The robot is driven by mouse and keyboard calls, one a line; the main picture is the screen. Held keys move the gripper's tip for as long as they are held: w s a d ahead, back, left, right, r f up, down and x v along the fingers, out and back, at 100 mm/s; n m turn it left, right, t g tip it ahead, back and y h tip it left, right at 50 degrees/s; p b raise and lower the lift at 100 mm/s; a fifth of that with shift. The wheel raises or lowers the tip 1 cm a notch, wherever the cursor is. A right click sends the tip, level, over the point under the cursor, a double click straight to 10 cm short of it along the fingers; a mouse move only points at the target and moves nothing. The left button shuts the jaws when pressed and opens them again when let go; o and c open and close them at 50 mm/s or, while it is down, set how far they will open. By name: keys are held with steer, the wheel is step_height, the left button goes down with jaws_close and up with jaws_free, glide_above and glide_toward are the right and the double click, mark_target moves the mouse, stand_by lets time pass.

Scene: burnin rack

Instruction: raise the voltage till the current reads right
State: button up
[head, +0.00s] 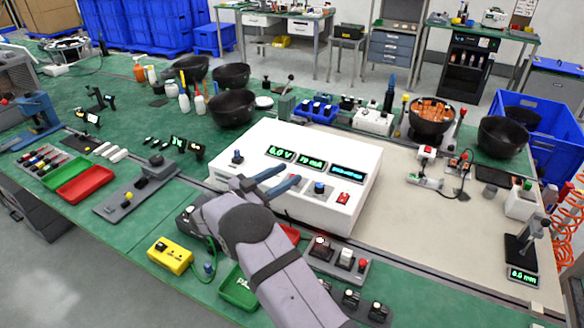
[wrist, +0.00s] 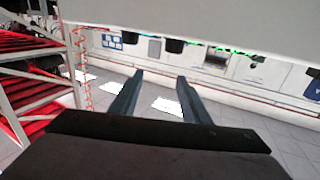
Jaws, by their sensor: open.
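A white power supply box (head: 255,140) stands on the bench. Its green voltage display (head: 280,153) seems to read 5.0 or 6.0 V. The green current display (head: 312,162) seems to read about 70 mA. A third, bluish display (head: 346,173) is too small to read. One blue-topped knob (head: 237,157) is at the box's left, another blue knob (head: 319,188) right of centre, and a red switch (head: 343,198) at the right. My gripper (head: 290,176) is open and empty over the box's front, between the knobs. The wrist view also shows its parted fingers (wrist: 160,76); no knob shows there.
A yellow box (head: 170,255) with a cable and a green tray (head: 238,290) lie in front, near my arm. A block with buttons (head: 340,262) stands front right. Black bowls (head: 232,108) stand behind. The beige mat (head: 430,240) at right has bare room.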

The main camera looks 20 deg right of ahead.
steer(key=f+n+t+y+p, duration=0.1)
steer(key=n+t, duration=0.1)
steer(key=s+f+n+t+y+p, duration=0.1)
steer(key=f+t+y, duration=0.1)
steer(key=f+n+t+y+p, duration=0.1)
steer(key=n+t, duration=0.1)
steer(key=shift+s+a+f+n, duration=0.15)
steer(key=shift+s+a+n, duration=0.15)
steer(key=shift+a, duration=0.1)
steer(key=shift+p+x, duration=1.5)
steer(key=shift+x, duration=2.2)
steer(key=shift+a, duration=0.1)
steer(key=shift+f, duration=0.1)
steer(key=c, duration=1.1)
